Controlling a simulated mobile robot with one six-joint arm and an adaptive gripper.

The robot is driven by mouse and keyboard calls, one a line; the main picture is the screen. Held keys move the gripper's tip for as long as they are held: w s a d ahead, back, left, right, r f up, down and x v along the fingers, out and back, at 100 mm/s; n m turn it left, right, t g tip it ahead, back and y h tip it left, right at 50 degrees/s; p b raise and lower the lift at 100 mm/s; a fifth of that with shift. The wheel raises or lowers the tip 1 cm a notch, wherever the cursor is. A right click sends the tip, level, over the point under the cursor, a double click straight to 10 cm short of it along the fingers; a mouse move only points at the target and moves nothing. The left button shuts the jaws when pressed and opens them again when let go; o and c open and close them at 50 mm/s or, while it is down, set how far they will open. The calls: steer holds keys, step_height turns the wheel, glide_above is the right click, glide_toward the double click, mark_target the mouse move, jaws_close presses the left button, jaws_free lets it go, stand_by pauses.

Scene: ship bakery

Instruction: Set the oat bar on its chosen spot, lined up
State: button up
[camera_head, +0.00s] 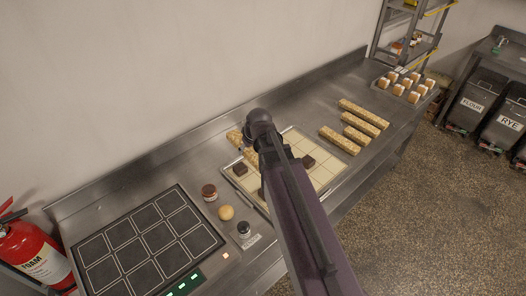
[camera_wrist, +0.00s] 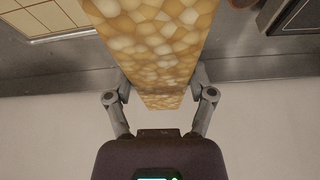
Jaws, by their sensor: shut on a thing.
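The oat bar (camera_wrist: 160,50), a long golden block with a pale nubbly surface, is gripped in my gripper (camera_wrist: 160,82). The fingers close on its two long sides near one end. In the head view part of the bar (camera_head: 234,137) shows beside my wrist, over the left back part of the cream gridded tray (camera_head: 323,178); my arm hides the gripper and much of the tray. I cannot tell whether the bar touches the tray.
A dark gridded panel (camera_head: 137,246) fills the counter's left. A wall runs behind.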

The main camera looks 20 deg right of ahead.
steer(key=shift+w, duration=0.25)
steer(key=shift+a, duration=0.1)
steer(key=shift+w+f, duration=0.1)
steer(key=shift+f, duration=0.1)
steer(key=w+d+f+m+h+b, duration=0.1)
steer(key=d+f+m+b, duration=0.4)
steer(key=d, duration=0.3)
steer(key=w+d+f+m+g+h+b, duration=0.1)
steer(key=d+f+m+h+b, duration=0.1)
steer(key=d+f+m+b, duration=0.3)
steer(key=w+d+f+m+g+h+b, duration=0.1)
steer(key=d+f+m+b, duration=0.3)
steer(key=d, duration=0.8)
steer(key=shift+w+f+m+h+b, duration=0.25)
steer(key=shift+m+h+b, duration=0.1)
steer(key=shift+m, duration=0.2)
steer(key=shift+w+f+m+h+b, duration=0.15)
steer(key=shift+w+m+h+b, duration=0.15)
steer(key=shift+m, duration=0.25)
steer(key=shift+s+d+f+m+g, duration=0.15)
steer(key=shift+d+m+g, duration=0.2)
steer(key=shift+d, duration=0.25)
